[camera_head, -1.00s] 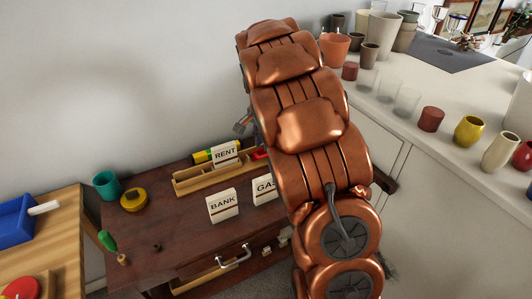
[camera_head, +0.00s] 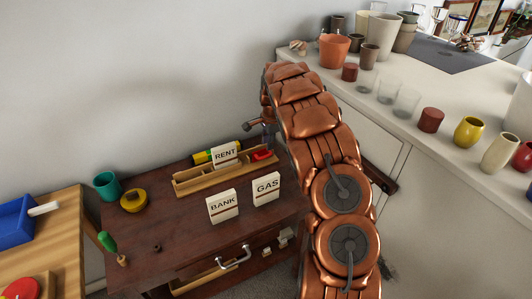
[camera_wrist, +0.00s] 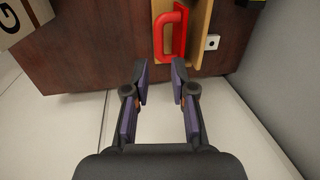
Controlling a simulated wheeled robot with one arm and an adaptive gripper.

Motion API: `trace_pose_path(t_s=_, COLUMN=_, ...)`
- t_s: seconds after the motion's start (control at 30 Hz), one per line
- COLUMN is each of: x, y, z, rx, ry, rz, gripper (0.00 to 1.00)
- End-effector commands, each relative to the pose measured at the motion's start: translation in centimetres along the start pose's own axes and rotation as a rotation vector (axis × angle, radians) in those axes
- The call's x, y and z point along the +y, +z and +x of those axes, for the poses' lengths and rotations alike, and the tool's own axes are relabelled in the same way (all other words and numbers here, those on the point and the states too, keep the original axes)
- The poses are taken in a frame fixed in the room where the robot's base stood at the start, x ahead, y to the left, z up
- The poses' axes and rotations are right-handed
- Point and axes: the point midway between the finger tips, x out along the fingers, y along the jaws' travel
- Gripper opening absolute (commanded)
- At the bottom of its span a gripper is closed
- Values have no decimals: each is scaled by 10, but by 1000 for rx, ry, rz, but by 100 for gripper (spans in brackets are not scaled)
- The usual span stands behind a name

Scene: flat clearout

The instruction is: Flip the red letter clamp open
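The red letter clamp (camera_head: 262,154) sits at the right end of a wooden letter rack (camera_head: 222,176) on the dark wooden desk. In the wrist view the clamp (camera_wrist: 171,34) shows as a red loop at the top, in the end of the wooden rack (camera_wrist: 201,30). My gripper (camera_wrist: 159,68) is open and empty, its two fingers pointing toward the clamp and apart from it. In the head view the gripper (camera_head: 267,140) is small and partly hidden by my copper arm, just above the right end of the rack.
Cards marked RENT (camera_head: 225,155), BANK (camera_head: 222,206) and GAS (camera_head: 266,189) stand in and before the rack. A teal mug (camera_head: 107,185) and yellow pot (camera_head: 134,200) are at the desk's left. A white counter (camera_head: 455,100) with cups and pots lies to the right.

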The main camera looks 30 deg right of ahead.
Motion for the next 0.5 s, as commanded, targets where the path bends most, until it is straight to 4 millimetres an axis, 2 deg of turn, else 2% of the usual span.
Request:
trace_pose_path(t_s=0.3, x=1, y=0, z=40, rx=0, ry=2, rz=-2, gripper=25)
trace_pose_path(t_s=0.5, x=1, y=0, z=59, rx=-1, ry=4, rz=-1, gripper=25)
